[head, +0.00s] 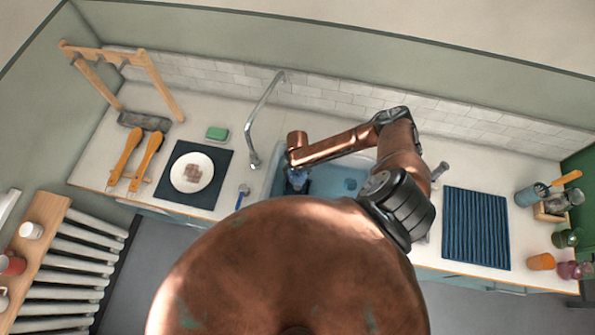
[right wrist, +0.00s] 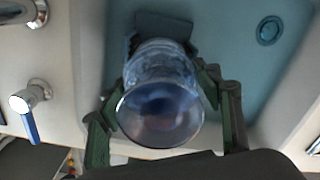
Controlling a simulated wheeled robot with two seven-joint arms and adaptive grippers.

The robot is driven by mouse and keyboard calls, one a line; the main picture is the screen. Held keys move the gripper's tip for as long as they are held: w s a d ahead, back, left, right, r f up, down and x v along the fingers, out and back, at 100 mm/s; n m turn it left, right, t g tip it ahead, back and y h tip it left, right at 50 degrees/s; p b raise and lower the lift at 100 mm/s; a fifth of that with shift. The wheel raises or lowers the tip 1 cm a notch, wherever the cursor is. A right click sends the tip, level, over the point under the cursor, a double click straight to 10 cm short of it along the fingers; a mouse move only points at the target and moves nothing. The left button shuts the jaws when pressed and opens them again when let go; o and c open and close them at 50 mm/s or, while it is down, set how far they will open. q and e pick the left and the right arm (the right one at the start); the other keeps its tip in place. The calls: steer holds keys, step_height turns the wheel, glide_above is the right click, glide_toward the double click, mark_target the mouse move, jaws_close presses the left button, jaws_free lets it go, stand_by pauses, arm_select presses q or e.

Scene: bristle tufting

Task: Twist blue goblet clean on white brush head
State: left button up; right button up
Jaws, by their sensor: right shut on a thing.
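The clear blue goblet (right wrist: 160,105) is between the green fingers of my right gripper (right wrist: 165,76), its round rim facing the right wrist camera. The gripper is shut on it. In the head view, the goblet (head: 297,180) shows as a small blue shape under my right gripper (head: 297,166), over the left part of the sink. A dark blue-grey block (right wrist: 160,25) shows behind the goblet in the sink. The white brush head cannot be made out; the goblet may hide it. My left gripper is not in view.
The sink (head: 340,187) has a drain (right wrist: 269,30). A tall faucet (head: 262,120) and a blue-handled lever (head: 242,196) stand left of it. A plate (head: 178,176) on a dark mat lies further left. A ribbed mat (head: 475,228) and several cups are at right.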

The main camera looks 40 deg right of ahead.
steer(key=shift+r, duration=2.4)
